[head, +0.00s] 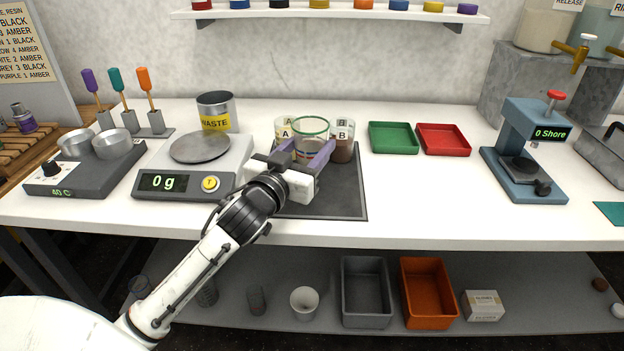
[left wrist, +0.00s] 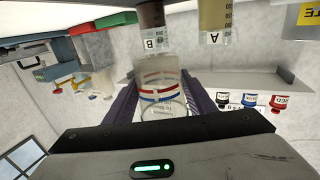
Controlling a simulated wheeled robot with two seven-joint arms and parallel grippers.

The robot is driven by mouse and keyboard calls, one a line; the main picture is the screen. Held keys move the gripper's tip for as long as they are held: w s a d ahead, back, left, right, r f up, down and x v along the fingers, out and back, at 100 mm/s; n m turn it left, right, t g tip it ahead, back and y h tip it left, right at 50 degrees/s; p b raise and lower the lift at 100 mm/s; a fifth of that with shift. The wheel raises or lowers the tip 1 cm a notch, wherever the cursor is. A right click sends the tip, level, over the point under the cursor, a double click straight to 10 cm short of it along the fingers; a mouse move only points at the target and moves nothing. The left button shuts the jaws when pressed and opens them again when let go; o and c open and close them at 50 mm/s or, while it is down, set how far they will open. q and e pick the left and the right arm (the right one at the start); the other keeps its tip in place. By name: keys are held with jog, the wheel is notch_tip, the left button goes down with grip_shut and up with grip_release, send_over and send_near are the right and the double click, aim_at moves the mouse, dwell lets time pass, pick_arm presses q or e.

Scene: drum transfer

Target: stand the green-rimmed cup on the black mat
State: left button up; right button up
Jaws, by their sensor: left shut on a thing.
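The green-rimmed cup (head: 311,126) is clear and looks upright in the head view. My left gripper (head: 303,152) is shut on it, with a purple finger on each side. In the left wrist view the clear cup (left wrist: 160,82), with red and blue bands, sits between the fingers (left wrist: 162,95). The black mat (head: 340,205) lies on the table below and in front of the gripper. The gripper hides the cup's base, so I cannot tell whether it touches the mat. My right gripper is not in view.
Cups labelled A (head: 284,127) and B (head: 343,150) stand close around the held cup, at the back. A scale (head: 215,182) and a WASTE can (head: 216,108) are to the left. Green (head: 393,138) and red (head: 443,139) trays lie to the right. The mat's front is bare.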

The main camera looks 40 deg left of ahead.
pick_arm(q)
notch_tip(320, 180, down, 9)
jog(key=shift+d+r+b, duration=0.1)
jog(key=shift+b, duration=0.55)
jog(key=o, duration=1)
